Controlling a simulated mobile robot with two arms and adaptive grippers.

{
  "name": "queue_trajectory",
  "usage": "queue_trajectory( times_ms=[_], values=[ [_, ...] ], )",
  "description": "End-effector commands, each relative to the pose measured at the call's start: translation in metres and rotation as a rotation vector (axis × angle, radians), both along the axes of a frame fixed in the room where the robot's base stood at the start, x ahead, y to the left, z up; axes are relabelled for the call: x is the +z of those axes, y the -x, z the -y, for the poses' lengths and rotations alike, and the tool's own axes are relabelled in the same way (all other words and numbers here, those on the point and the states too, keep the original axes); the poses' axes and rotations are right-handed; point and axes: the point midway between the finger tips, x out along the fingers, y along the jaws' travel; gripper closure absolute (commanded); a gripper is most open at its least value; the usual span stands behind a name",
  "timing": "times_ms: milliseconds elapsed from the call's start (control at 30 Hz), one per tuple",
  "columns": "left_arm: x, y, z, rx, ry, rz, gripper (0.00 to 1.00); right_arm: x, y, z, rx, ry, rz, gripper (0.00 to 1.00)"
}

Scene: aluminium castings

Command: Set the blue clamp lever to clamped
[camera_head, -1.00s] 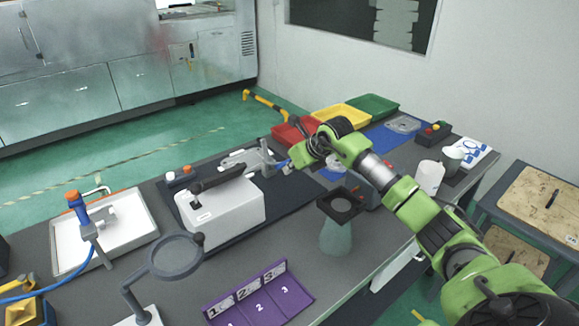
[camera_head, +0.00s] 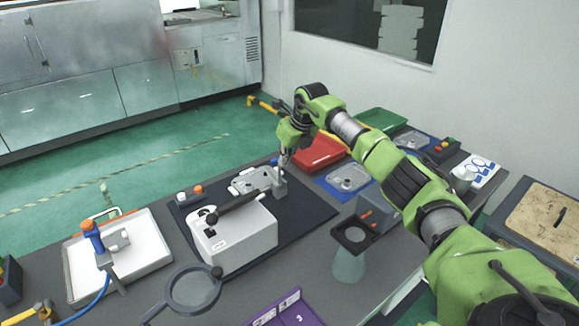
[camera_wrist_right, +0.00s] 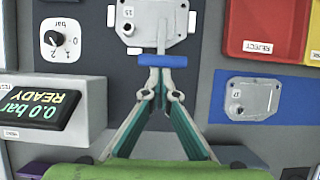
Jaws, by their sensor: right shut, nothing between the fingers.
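The blue clamp lever (camera_wrist_right: 163,61) shows in the right wrist view as a short blue bar, crosswise at the near edge of a grey casting (camera_wrist_right: 155,20). My right gripper (camera_wrist_right: 160,72) is shut and empty, with its fingertips right at the lever; I cannot tell whether they touch it. The lever is not clear there, hidden by the gripper or too small. My left gripper is out of view.
A white test unit (camera_head: 235,237) with a black handle stands left of the clamp; its display (camera_wrist_right: 47,108) reads 0.0 bar READY. Right are a red tray (camera_head: 318,152) and a blue mat (camera_head: 330,190) with another casting (camera_head: 349,177). A black-topped stand (camera_head: 355,233) is nearer.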

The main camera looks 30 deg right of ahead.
Motion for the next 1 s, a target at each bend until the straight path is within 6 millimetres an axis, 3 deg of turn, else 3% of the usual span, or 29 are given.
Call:
queue_trajectory(
  times_ms=[400,1000],
  values=[
    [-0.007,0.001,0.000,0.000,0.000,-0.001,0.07,0.005,-0.034,-0.003,0.000,-0.001,0.001,1.00],
    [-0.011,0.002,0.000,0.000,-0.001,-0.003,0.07,0.003,-0.049,-0.006,0.002,0.000,0.003,1.00]
  ],
)
